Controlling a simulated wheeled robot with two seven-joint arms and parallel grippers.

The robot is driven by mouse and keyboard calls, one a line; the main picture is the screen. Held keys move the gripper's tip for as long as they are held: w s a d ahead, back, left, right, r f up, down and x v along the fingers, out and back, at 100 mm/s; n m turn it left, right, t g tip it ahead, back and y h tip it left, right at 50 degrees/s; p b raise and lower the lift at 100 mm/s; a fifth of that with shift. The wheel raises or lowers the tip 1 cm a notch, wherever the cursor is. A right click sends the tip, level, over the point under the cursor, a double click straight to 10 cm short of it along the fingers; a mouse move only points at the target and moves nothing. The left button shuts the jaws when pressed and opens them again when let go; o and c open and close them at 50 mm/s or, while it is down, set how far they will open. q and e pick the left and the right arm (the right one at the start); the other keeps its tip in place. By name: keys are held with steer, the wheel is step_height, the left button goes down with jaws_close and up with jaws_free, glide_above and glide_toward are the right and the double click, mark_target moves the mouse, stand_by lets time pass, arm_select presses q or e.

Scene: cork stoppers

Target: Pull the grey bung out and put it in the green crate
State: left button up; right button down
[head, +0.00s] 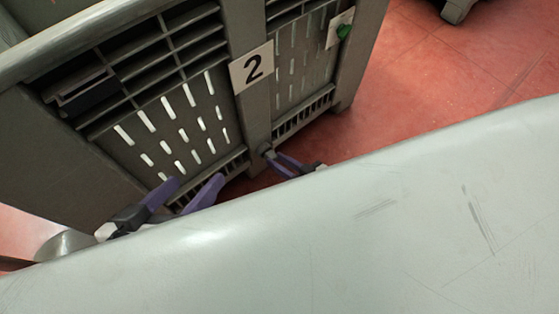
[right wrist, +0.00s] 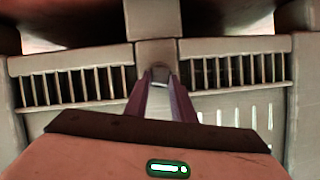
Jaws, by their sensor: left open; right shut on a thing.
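The grey bung (head: 265,149) is at the foot of the middle post of a large grey container (head: 255,112) marked 2. My right gripper (head: 270,154) is shut on it. In the right wrist view the bung (right wrist: 160,73) shows between the purple fingertips (right wrist: 159,82), in front of the post. I cannot tell whether it is still seated in its hole. My left gripper (head: 198,184) is open and empty, its purple fingers apart in front of the container's lower left slotted panel. I see no crate that is clearly green.
A pale, scratched smooth surface (head: 370,230) fills the foreground and hides the lower parts of my arms. A green knob (head: 344,31) on a pale plate is at the container's upper right. Red floor (head: 440,85) lies open to the right.

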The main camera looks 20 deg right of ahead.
steer(key=shift+s+d, duration=0.25)
steer(key=shift+s, duration=0.4)
steer(key=shift+s+d+p, duration=0.25)
steer(key=shift+s, duration=0.4)
steer(key=shift+s+d+p, duration=0.2)
steer(key=shift+s+p, duration=0.05)
steer(key=shift+s, duration=0.35)
steer(key=shift+s+d+p, duration=0.25)
steer(key=shift+s, duration=0.4)
steer(key=shift+s, duration=0.1)
steer(key=shift+s+d+p, duration=0.2)
steer(key=shift+s+d, duration=0.15)
steer(key=shift+s, duration=0.55)
steer(key=shift+s+d+p, duration=0.15)
steer(key=shift+s+d, duration=0.2)
steer(key=shift+s, duration=0.55)
